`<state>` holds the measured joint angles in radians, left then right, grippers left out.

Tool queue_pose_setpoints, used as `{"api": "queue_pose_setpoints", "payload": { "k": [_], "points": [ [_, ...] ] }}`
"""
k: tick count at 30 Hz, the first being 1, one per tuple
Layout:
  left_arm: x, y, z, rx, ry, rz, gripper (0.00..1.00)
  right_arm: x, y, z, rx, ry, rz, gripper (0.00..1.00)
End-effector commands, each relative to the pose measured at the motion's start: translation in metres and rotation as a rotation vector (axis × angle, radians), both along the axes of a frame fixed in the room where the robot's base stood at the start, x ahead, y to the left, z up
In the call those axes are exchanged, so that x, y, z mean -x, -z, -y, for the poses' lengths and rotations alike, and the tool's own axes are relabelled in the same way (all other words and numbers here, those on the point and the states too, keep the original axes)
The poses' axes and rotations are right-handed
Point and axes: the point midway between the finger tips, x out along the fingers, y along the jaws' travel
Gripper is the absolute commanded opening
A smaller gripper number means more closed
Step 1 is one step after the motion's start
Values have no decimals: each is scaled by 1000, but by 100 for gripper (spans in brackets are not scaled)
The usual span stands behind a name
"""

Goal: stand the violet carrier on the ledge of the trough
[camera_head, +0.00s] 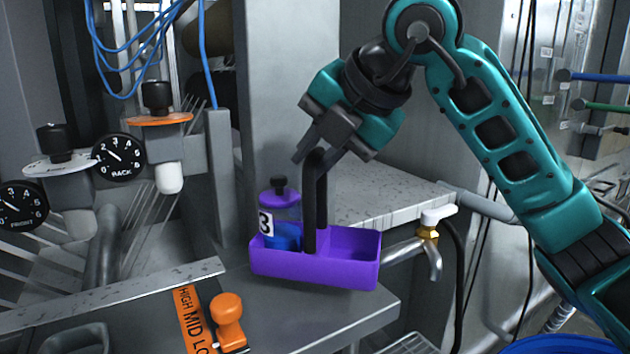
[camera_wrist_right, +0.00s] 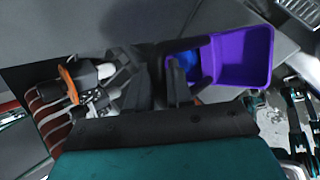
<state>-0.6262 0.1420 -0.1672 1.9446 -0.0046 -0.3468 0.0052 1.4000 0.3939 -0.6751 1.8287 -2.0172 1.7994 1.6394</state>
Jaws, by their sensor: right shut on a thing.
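The violet carrier (camera_head: 315,268) is an open two-part box with a tall black handle, seen in the middle of the head view. Its left compartment holds a jar (camera_head: 280,212) with a violet lid, a black knob, a "3" label and blue contents. Its right compartment looks empty. My right gripper (camera_head: 316,152) is shut on the top of the black handle. The carrier appears slightly tilted, over or at the grey ledge (camera_head: 345,318); I cannot tell whether it touches. The right wrist view shows the carrier (camera_wrist_right: 247,58) beyond the fingers (camera_wrist_right: 160,85). My left gripper is not in view.
A speckled grey counter (camera_head: 375,195) lies behind the carrier, with a brass tap (camera_head: 430,240) at its right end. An orange knob (camera_head: 228,310) beside a HIGH/MID/LO label stands front left. Dials (camera_head: 120,157) and hanging valves are at left. A blue tub (camera_head: 560,345) is at lower right.

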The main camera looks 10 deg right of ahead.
Motion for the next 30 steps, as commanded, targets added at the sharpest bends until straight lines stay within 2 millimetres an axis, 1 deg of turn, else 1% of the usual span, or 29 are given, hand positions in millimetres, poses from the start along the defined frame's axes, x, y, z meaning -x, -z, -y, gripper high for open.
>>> {"api": "queue_pose_setpoints", "payload": {
  "k": [2, 8, 11, 19, 20, 27, 28, 30],
  "points": [
    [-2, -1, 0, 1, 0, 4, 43, 0, 3, 0, -3, 0, 4, 0],
    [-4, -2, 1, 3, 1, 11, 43, 0, 29, 0, -2, 0, 2, 0],
    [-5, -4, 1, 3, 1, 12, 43, -4, 33, -2, -3, 0, 4, 0],
    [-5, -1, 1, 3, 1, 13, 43, -4, 35, -2, -3, -1, 6, 0],
    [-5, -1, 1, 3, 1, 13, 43, -4, 37, -2, 0, -1, 1, 22],
    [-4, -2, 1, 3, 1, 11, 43, -4, 36, -2, 0, -1, 1, 45],
    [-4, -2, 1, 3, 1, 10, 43, -4, 36, -2, 0, -1, 1, 46],
    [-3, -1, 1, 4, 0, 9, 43, -4, 36, -2, 0, -1, 1, 46]
  ]
}}
